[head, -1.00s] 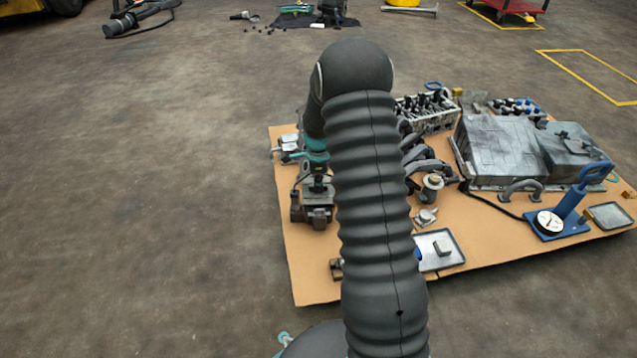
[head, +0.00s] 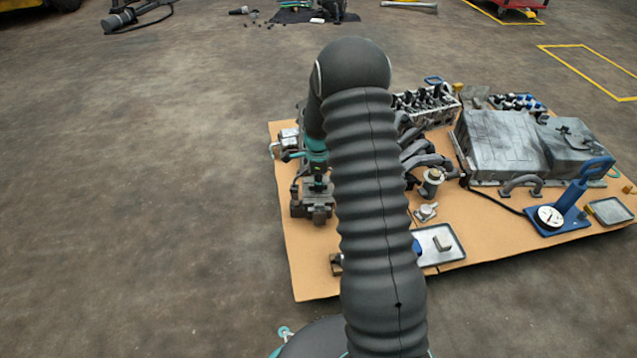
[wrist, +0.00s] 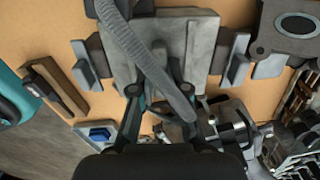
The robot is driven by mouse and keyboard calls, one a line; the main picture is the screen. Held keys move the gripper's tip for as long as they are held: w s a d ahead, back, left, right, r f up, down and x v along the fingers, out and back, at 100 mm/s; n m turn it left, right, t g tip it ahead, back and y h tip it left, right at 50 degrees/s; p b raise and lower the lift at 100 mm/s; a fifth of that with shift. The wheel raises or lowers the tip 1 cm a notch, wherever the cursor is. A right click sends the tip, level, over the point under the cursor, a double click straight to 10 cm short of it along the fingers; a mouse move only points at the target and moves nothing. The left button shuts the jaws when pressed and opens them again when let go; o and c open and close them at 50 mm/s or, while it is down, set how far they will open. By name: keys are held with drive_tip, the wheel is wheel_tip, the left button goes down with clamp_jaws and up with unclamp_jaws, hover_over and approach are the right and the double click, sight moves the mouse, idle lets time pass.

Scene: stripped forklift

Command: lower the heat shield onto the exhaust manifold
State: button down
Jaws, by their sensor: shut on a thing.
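My gripper (wrist: 160,95) shows at the lower middle of the wrist view, with its two dark fingers on either side of a long ribbed grey strip (wrist: 145,60). The strip runs diagonally between them and looks held; I take it for the heat shield, seen narrow. Beyond it lies a grey block-like fixture with a flat plate (wrist: 179,40). I cannot tell whether the strip touches it. In the head view my gripper (head: 317,180) is above a dark fixture (head: 312,207). Curved dark pipes (head: 428,160), likely the exhaust manifold, lie right of my arm, partly hidden by it.
My arm blocks the board's middle. Open floor lies to the left.

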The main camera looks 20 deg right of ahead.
idle(0.3)
drive_tip(key=c, duration=1.1)
unclamp_jaws()
drive_tip(key=shift+f, duration=0.1)
